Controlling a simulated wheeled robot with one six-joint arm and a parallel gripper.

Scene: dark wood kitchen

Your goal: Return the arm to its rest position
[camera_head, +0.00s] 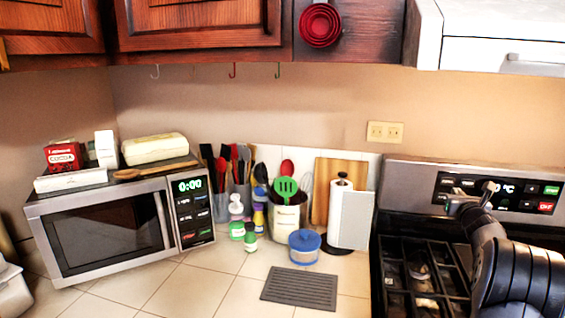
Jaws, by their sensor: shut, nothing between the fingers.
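My arm (518,272) shows at the lower right, its dark segmented links bent in front of the stove. My gripper (472,198) is small in the picture, at the upper end of the arm, in front of the stove's control panel. It is shut and holds nothing. It covers part of the panel's display. Whether it touches the panel cannot be told from this view.
The stove (418,278) with black grates lies below and left of my arm. A microwave (110,228) is at left. Cabinets hang above.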

